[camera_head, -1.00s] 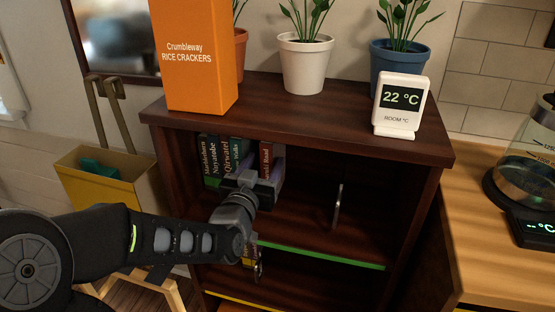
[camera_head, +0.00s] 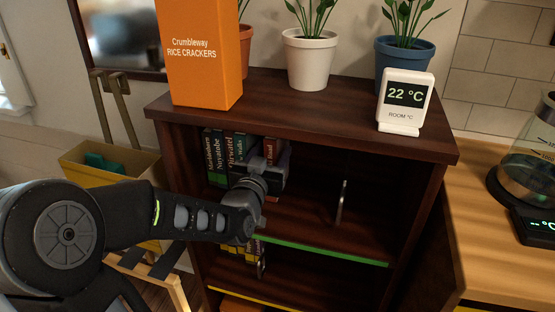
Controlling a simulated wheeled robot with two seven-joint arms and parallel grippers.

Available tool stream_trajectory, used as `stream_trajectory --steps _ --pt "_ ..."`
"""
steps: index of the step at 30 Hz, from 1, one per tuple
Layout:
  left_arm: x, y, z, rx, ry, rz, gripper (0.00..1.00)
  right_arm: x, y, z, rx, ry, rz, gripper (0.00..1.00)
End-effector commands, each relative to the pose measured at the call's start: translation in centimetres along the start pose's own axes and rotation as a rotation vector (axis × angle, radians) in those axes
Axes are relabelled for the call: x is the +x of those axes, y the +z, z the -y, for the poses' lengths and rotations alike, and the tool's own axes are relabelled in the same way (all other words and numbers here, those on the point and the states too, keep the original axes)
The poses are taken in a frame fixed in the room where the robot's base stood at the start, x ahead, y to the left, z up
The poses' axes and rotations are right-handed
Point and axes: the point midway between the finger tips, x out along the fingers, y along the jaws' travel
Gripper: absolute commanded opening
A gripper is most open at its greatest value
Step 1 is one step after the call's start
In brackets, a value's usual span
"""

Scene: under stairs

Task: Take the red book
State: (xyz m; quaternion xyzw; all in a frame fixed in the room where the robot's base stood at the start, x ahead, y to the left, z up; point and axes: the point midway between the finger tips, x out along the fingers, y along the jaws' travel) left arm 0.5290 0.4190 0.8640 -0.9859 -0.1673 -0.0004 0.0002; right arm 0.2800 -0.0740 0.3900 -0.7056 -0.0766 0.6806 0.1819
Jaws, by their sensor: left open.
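The red book (camera_head: 270,148) stands upright at the right end of a row of books on the upper shelf. Only the upper part of its spine shows; my gripper hides the rest. My left gripper (camera_head: 264,168) is inside the shelf, right in front of the red book, with its jaws open. One finger shows at the right side of the book; the other is hard to make out in the dark. I cannot tell whether the fingers touch the book. My right gripper is not in view.
Several other books (camera_head: 222,152) stand left of the red one. A thin metal bookend (camera_head: 342,203) stands farther right on the shelf (camera_head: 315,249). On the cabinet top (camera_head: 290,112) are a cracker box (camera_head: 203,65), potted plants (camera_head: 311,62) and a thermometer (camera_head: 405,100).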

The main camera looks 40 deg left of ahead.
Motion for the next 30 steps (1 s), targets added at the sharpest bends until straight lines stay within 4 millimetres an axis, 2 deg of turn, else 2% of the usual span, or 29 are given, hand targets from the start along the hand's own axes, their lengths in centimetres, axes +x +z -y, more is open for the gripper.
stream_trajectory --steps 6,10,28,30 --pt "3.2 0.2 -0.1 0.001 0.001 0.002 0.55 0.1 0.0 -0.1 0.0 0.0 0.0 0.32" --pt "4.4 0.2 -0.1 0.0 0.001 0.001 0.55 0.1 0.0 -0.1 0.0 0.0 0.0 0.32" --pt "4.5 0.1 -0.1 0.0 0.001 0.0 0.55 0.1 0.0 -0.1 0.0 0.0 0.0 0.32" --pt "4.5 0.1 -0.1 0.0 0.001 0.0 0.5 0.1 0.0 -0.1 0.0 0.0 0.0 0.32"
